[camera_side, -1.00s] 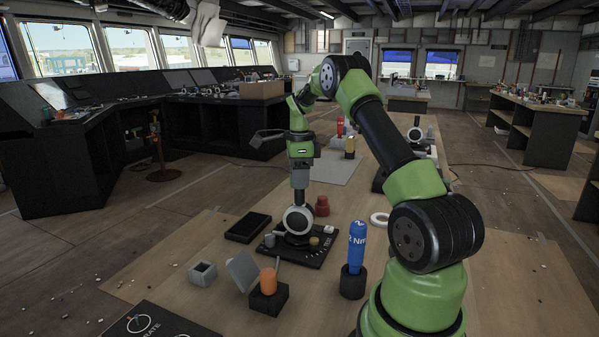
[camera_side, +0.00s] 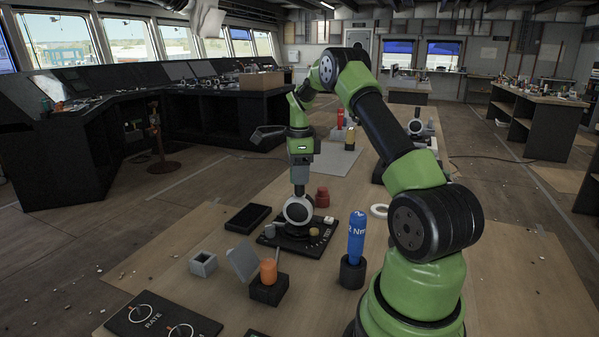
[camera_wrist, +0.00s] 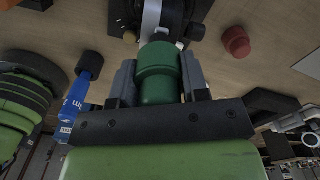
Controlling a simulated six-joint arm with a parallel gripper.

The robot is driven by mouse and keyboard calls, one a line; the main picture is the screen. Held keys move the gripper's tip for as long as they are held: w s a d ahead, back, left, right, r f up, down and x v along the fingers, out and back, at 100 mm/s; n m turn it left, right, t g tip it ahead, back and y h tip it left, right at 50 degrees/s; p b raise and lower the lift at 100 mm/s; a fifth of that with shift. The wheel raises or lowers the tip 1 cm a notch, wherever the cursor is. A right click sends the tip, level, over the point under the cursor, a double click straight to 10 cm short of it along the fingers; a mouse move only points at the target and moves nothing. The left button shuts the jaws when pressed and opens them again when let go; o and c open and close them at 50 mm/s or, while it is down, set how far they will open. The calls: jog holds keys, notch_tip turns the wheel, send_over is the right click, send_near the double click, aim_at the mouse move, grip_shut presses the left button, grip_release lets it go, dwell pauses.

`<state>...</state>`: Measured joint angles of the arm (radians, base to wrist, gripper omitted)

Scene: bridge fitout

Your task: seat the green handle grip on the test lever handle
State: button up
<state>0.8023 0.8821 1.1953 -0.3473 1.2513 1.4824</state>
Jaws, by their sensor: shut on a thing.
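My gripper (camera_wrist: 158,82) is shut on the green handle grip (camera_wrist: 160,72), a dark green cylinder between its two grey fingers in the wrist view. The grip's far end points at the test lever (camera_wrist: 185,12), whose white and black parts show at the top edge. In the side view my gripper (camera_side: 299,186) is directly above the test lever (camera_side: 298,210), a round white-ringed black unit on a black panel (camera_side: 300,241). The green grip cannot be made out there. The contact between grip and lever handle is hidden, so I cannot tell how far the grip is on.
A blue torque tool (camera_side: 356,237) stands in a black holder right of the panel. An orange-topped piece (camera_side: 268,272) sits in a black block in front. A red knob (camera_side: 322,197) stands behind the panel. A black tray (camera_side: 248,219) and grey box (camera_side: 203,264) lie left.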

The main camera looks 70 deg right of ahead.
jog(key=shift+f, duration=0.35)
jog(key=shift+f, duration=0.4)
jog(key=o, duration=1)
notch_tip(320, 180, up, 9)
jog(key=shift+r, duration=0.5)
dwell(0.8)
